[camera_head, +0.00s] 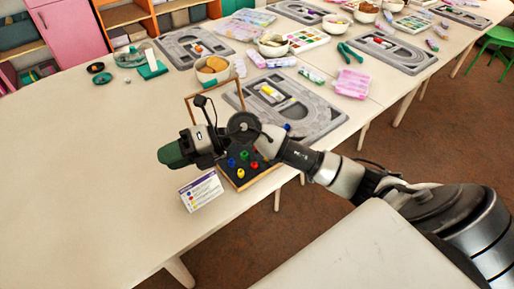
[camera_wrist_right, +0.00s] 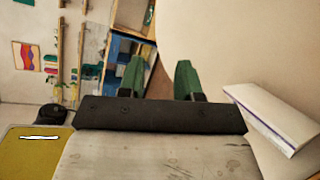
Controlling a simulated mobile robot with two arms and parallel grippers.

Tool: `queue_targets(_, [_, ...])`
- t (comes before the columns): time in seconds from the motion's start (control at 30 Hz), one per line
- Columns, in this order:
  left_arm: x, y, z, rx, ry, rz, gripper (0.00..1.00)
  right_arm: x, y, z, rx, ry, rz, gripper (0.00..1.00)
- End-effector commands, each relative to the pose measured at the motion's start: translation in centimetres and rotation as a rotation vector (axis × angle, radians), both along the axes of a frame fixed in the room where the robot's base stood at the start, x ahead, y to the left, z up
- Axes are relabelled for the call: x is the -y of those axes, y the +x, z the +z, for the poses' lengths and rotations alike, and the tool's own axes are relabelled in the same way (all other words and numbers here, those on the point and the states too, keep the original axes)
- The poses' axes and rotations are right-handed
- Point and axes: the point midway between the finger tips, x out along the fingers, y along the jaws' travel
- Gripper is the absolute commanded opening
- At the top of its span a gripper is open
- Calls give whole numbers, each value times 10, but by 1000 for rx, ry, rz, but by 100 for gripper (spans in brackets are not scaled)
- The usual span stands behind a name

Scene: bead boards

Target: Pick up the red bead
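A small red bead (camera_head: 254,165) appears to sit on the dark bead board (camera_head: 262,174), among blue, green and yellow beads. My right arm passes over this board and hides part of it. My right gripper (camera_head: 172,154) is above the table, left of the board and away from the red bead. In the right wrist view its two green fingers (camera_wrist_right: 160,78) stand apart with nothing between them. The red bead does not show in the wrist view. My left gripper is in neither view.
A wooden frame (camera_head: 187,108) rises behind the board. Grey mats (camera_head: 318,122), bowls (camera_head: 212,71) and craft items lie farther back. The table's left side (camera_head: 90,170) is clear.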

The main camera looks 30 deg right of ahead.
Motion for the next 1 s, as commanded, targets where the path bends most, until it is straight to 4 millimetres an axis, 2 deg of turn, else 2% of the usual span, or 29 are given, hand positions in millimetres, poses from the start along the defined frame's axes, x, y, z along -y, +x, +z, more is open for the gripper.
queue_targets(0.03, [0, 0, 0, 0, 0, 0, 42, 19, 9, -14, 6, -186, 45, 34])
queue_targets(0.1, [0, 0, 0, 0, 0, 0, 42, 53, 18, -35, -25, -449, 91, 34])
queue_targets(0.17, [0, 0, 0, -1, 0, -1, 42, 89, 26, -45, -71, -657, 103, 34])
queue_targets(0.2, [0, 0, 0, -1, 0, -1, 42, 114, 30, -49, -108, -781, 100, 34])
queue_targets(0.3, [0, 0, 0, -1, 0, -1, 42, 170, 36, -47, -211, -1034, 69, 34])
queue_targets(0.43, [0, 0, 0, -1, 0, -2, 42, 219, 36, -37, -321, -1230, 20, 34])
queue_targets(0.5, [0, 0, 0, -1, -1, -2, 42, 233, 35, -35, -357, -1282, 6, 34])
queue_targets(0.6, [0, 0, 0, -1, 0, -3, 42, 240, 34, -43, -381, -1311, -3, 34])
queue_targets(0.8, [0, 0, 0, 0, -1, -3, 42, 239, 34, -75, -381, -1310, 1, 34])
queue_targets(1.0, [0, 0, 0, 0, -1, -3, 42, 239, 34, -89, -377, -1308, -1, 34])
